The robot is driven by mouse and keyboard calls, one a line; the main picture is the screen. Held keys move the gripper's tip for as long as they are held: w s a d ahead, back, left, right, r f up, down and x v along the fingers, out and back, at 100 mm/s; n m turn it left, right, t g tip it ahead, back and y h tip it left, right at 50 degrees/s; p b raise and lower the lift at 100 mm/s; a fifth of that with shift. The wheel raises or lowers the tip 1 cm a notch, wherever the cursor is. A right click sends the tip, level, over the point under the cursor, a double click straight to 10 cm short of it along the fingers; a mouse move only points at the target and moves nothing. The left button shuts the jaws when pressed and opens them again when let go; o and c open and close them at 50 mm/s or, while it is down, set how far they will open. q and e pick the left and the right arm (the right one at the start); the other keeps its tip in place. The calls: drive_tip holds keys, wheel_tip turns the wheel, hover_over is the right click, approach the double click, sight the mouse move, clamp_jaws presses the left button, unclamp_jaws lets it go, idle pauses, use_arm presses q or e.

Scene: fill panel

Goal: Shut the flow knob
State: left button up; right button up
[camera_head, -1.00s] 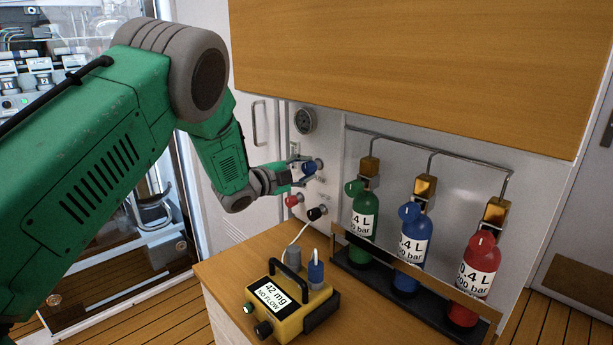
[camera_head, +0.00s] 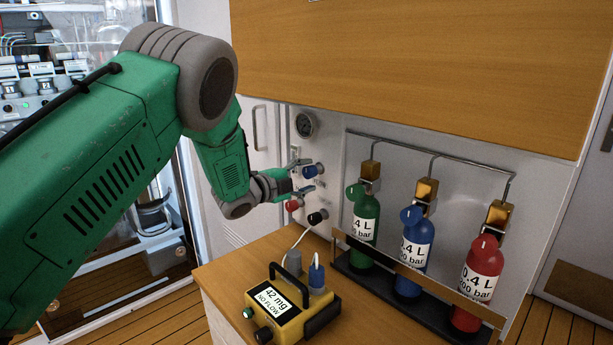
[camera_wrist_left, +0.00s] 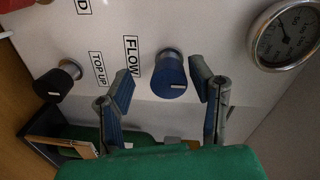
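The blue flow knob (camera_head: 314,171) is on the white wall panel (camera_head: 338,180). In the wrist view the blue knob (camera_wrist_left: 170,78) is beside a FLOW label (camera_wrist_left: 131,60), with a white mark on its face. My left gripper (camera_head: 303,177) is at the panel, just in front of the knob. In the wrist view the left gripper (camera_wrist_left: 161,78) is open, one finger on each side of the knob. The knob appears nearer the right-hand finger there, with a gap to the left-hand one. I see no clear contact. My right gripper is not in view.
A red knob (camera_head: 293,204) and a black knob (camera_head: 317,216) sit close below. A gauge (camera_head: 305,124) is above. A yellow meter (camera_head: 290,305) reading "42 mg NO FLOW" stands on the wooden counter (camera_head: 225,270). Green (camera_head: 362,225), blue (camera_head: 411,255) and red (camera_head: 476,285) bottles stand right.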

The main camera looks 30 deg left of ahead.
use_arm(q)
drive_tip(key=shift+r, duration=0.15)
drive_tip(key=shift+s+a, duration=0.15)
drive_tip(key=shift+s, duration=0.2)
drive_tip(key=v, duration=1.1)
drive_tip(key=shift+f, duration=0.25)
drive_tip(key=shift+s, duration=0.1)
